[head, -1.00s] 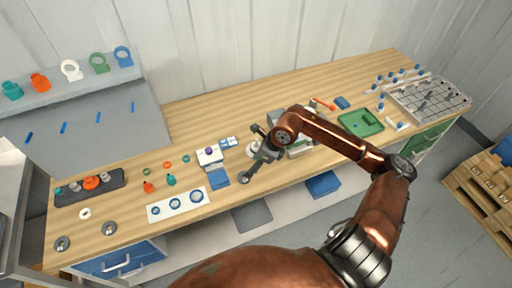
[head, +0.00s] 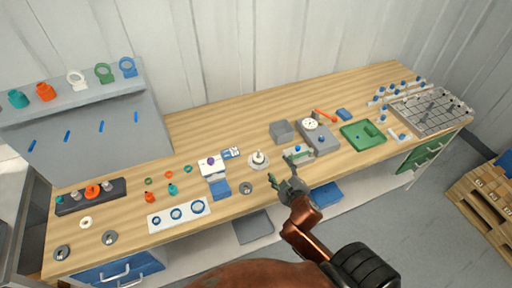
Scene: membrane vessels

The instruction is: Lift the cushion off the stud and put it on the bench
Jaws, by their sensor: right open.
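A round pale piece (head: 258,161) with a short upright post in its middle stands on the wooden bench (head: 335,103), near the bench's middle. It looks like the stud with the cushion around it, but it is too small to tell the two apart. My right gripper (head: 284,172) is open and empty, to the right of the pale piece and apart from it, over the front part of the bench. My left gripper is not in view.
A small grey disc (head: 246,188) lies in front of the pale piece. A blue block (head: 220,189) and a white card (head: 180,213) with rings lie left. A grey box (head: 282,131), a dial device (head: 316,134) and a green tray (head: 362,133) stand right. Bare wood lies behind.

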